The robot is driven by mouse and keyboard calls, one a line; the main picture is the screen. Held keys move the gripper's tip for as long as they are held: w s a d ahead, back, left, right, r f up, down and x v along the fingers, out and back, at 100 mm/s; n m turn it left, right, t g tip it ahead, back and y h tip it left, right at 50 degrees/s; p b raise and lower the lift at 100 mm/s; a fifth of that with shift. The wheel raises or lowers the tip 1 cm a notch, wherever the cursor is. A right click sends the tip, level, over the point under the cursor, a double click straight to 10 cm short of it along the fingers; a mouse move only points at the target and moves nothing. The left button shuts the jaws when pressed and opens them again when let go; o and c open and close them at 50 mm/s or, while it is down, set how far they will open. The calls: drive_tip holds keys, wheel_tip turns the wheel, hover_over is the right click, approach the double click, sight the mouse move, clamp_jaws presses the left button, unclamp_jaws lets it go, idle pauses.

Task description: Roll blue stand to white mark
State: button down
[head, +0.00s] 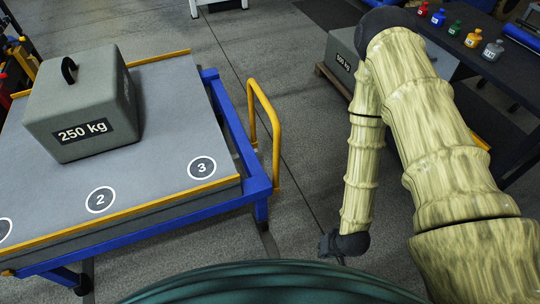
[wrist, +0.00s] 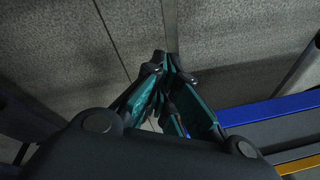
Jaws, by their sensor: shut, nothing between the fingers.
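The blue stand (head: 224,128) is at the left of the head view. It has a blue frame, a grey top and a yellow handle (head: 276,130) on its right side. Its blue edge also shows at the right of the wrist view (wrist: 275,106). My gripper (wrist: 172,66) is shut and empty over the floor, apart from the stand. In the head view my arm comes down to the right of the handle, and the fingers are not clear there. I can make out no white mark on the floor. White-ringed numbers, such as 3 (head: 202,167), are on the stand's top.
A grey 250 kg block (head: 100,92) sits on the stand. At the back right, a 500 kg block (head: 341,62) rests on a low wooden base near a dark table (head: 465,72) with several small coloured bottles. Grey floor (head: 300,205) is clear between handle and arm.

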drive_tip(key=w+a+f+m+t+y+b, duration=0.1)
drive_tip(key=w+a+t+y+b, duration=0.1)
drive_tip(key=w, duration=0.7)
drive_tip(key=w+a+f+m+t+y+b, duration=0.1)
drive_tip(key=w+a+t+y+b, duration=0.15)
drive_tip(key=w, duration=0.75)
drive_tip(key=w+a+f+m+t+y+b, duration=0.1)
drive_tip(key=w+f+t+y+b, duration=0.15)
drive_tip(key=w, duration=0.65)
drive_tip(key=w+d+r+n+g+y+b, duration=0.1)
drive_tip(key=w+d+r+g+y+b, duration=0.1)
drive_tip(key=w+r+g+y+b, duration=0.25)
drive_tip(key=w+d+r+n+g+y+b, duration=0.1)
drive_tip(key=w+d+r+y+b, duration=0.15)
drive_tip(key=w+y+b, duration=0.35)
drive_tip(key=a+h+p, duration=0.1)
drive_tip(key=a, duration=0.8)
drive_tip(key=shift+s+a+p, duration=0.3)
drive_tip(key=shift+s, duration=0.1)
drive_tip(key=shift+r+h, duration=0.1)
drive_tip(key=shift+h, duration=0.15)
